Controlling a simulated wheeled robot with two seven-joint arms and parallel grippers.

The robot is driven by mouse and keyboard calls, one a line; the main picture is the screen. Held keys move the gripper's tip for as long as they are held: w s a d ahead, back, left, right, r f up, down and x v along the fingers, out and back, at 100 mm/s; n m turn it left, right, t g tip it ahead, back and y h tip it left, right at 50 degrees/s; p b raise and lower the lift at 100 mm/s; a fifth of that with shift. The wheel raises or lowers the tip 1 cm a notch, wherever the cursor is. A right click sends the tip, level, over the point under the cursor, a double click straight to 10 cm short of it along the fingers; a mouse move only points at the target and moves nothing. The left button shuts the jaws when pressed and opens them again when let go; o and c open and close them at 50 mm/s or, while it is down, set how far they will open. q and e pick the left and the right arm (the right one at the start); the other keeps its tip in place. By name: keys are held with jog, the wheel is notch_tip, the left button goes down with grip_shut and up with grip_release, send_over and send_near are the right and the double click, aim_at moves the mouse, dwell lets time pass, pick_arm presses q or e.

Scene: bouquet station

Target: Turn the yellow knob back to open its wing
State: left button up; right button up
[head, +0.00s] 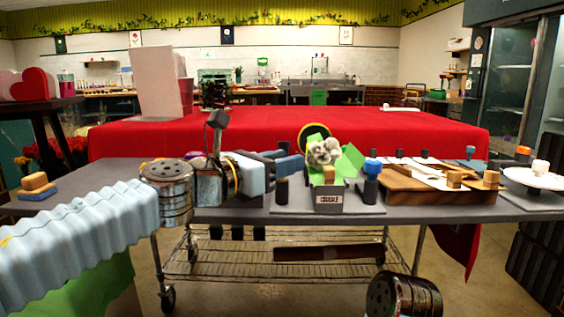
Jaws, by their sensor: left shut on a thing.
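A grey cradle (329,199) with a "CRADLE" label stands on the grey table. It holds a grey-white flower (324,152) among green wrapping (350,161). A dark post (282,191) stands on its left and another on its right, the right one topped by a blue knob (373,167). My left gripper (290,164) reaches in from the left at the top of the left post, its dark blue fingers shut. The yellow knob is hidden there by the fingers, and I cannot make out its angle. My right gripper is out of view.
A wooden tray (415,188) with white paper and wooden blocks lies right of the cradle. A white round stand (535,180) is at the far right. An orange-topped block (36,182) sits at left. A red-covered table (290,128) stands behind.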

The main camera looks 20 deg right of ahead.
pick_arm(q)
jog(key=shift+n+t, duration=0.3)
jog(key=shift+t, duration=0.1)
jog(key=n+t+y, duration=0.1)
jog(key=n+t+y+p, duration=0.1)
jog(key=t+y, duration=0.1)
jog(key=shift+s+d+r+n+t, duration=0.1)
jog(key=shift+s+n+t, duration=0.05)
jog(key=shift+n+t, duration=0.2)
jog(key=n+t+y+p, duration=0.1)
jog(key=n+t+y, duration=0.1)
jog(key=n+y, duration=0.1)
jog(key=shift+t, duration=0.25)
jog(key=n+t+y+p, duration=0.1)
jog(key=y, duration=0.2)
jog(key=shift+n, duration=0.25)
jog(key=n+y+p, duration=0.1)
jog(key=y, duration=0.1)
jog(key=n+t+y+p, duration=0.1)
jog(key=n+y, duration=0.1)
jog(key=shift+r+t+y+p, duration=0.1)
jog(key=shift+t+y+p, duration=0.2)
jog(key=shift+y, duration=0.1)
jog(key=shift+n+y+p, duration=1.2)
jog(key=shift+n+y, duration=0.3)
jog(key=shift+y, duration=0.5)
jog(key=shift+f, duration=0.2)
